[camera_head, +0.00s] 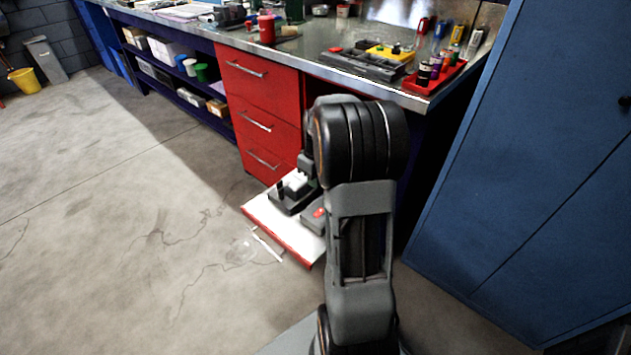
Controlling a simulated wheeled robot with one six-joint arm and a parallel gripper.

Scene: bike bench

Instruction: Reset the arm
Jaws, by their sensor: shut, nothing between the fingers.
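My arm rises from the bottom of the head view and bends at a large black elbow. The elbow and forearm hide part of my wrist. My gripper (284,191) shows small and dark just left of the elbow, low over the open bottom drawer (259,215). It is shut and holds nothing. A grey item with a red spot (313,217) lies in the drawer, partly behind my arm. A small white block (297,180) shows close by my gripper; I cannot tell whether they touch.
The red drawer cabinet (262,108) stands under the metal workbench (310,52), its upper drawers shut. A red tray (436,77) with small cans and a dark tool tray (362,66) lie on the bench. A blue cabinet (540,150) stands close on the right. The floor at left is clear.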

